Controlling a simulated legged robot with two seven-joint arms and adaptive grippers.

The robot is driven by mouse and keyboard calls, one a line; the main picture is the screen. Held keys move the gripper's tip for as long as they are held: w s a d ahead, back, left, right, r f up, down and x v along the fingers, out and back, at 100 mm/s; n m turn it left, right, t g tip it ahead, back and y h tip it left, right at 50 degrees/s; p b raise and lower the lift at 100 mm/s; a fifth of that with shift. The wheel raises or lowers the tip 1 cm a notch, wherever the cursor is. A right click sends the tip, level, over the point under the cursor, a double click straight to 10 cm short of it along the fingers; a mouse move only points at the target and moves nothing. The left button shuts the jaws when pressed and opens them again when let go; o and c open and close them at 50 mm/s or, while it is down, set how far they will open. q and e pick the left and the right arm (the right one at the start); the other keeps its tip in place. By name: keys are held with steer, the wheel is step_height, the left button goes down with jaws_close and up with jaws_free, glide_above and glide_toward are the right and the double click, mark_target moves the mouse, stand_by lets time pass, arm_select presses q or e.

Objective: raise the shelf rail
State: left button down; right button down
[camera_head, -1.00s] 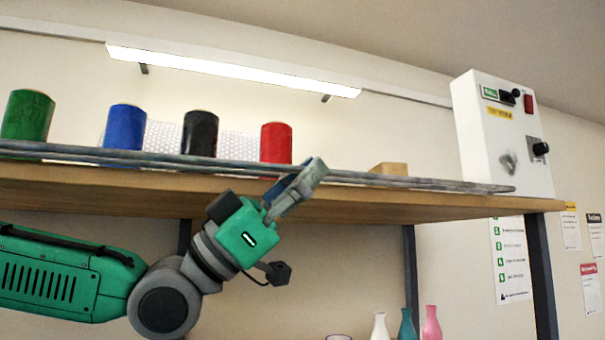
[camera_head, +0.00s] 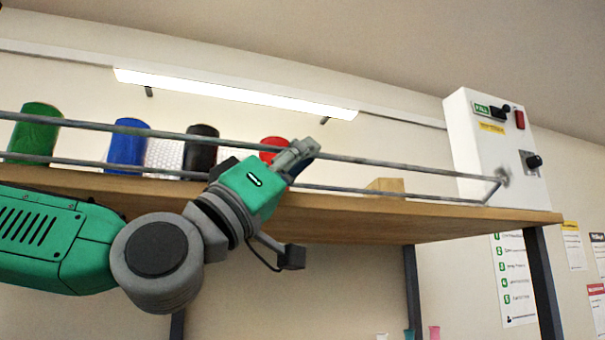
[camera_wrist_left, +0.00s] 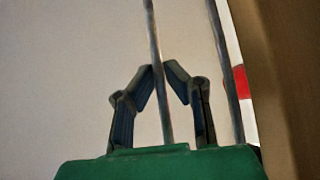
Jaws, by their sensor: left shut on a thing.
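The shelf rail (camera_head: 400,167) is a thin grey metal bar running along the front of the wooden shelf (camera_head: 400,222). It stands above a second, lower bar (camera_head: 400,195), and a short slanting end piece joins the two at the right. My left gripper (camera_head: 303,148) is shut on the upper bar near its middle. In the left wrist view, the rail (camera_wrist_left: 160,80) passes between the two fingers (camera_wrist_left: 160,72), and the other bar (camera_wrist_left: 229,70) runs beside it. My right gripper is not in view.
Green (camera_head: 35,130), blue (camera_head: 127,145), black (camera_head: 201,150) and red (camera_head: 270,155) rolls stand on the shelf behind the rail. A wooden block (camera_head: 385,185) and a white control box (camera_head: 490,145) are further right. Vase tops show below the shelf.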

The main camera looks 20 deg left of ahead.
arm_select(q)
steer(key=shift+w+a+r+n+t+y+p, duration=0.2)
steer(key=shift+r+n+t+y, duration=0.15)
steer(key=shift+n+y, duration=0.85)
steer(key=shift+w+a+r+n+t+y+p, duration=0.1)
steer(key=shift+w+r+n+t+y, duration=0.15)
steer(key=shift+n+y, duration=0.95)
steer(key=shift+w+a+r+n+t+y+p, duration=0.15)
steer(key=shift+r+n+t+y, duration=0.2)
steer(key=shift+n+y, duration=0.85)
steer(key=shift+f+n+h, duration=0.15)
steer(key=shift+n+h, duration=0.15)
steer(key=shift+n, duration=0.1)
